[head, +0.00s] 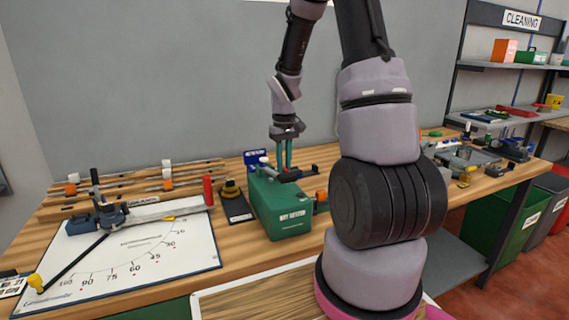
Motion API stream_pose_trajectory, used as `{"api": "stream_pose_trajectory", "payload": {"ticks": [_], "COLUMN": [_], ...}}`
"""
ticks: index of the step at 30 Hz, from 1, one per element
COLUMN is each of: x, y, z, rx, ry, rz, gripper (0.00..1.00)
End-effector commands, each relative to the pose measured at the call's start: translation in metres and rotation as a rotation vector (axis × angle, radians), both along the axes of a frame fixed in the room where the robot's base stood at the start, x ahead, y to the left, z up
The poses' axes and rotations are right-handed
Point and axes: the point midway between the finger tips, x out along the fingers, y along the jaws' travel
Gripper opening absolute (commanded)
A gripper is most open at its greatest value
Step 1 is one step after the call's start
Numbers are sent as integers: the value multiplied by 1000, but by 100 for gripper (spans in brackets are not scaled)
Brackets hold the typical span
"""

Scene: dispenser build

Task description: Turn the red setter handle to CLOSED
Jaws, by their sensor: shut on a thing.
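I cannot clearly pick out a red handle on this box or read a CLOSED mark. A separate upright red grip (208,190) stands to the left, by the white angle board, apart from my gripper.
The white angle board (150,250) with a black pointer lies left. My arm hides the bench's middle.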

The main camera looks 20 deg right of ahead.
Motion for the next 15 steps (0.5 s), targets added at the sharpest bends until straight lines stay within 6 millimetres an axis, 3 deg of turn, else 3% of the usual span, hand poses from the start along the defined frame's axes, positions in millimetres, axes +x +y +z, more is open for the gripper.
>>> {"api": "stream_pose_trajectory", "payload": {"ticks": [4, 12, 13, 15], "x": [0, 0, 0, 0], "y": [3, 3, 3, 3], "z": [0, 0, 0, 0], "rx": [0, 0, 0, 0], "ry": [-1, -1, -1, -1], "rz": [-89, -98, -98, -98], "gripper": [0, 0, 31, 50]}}
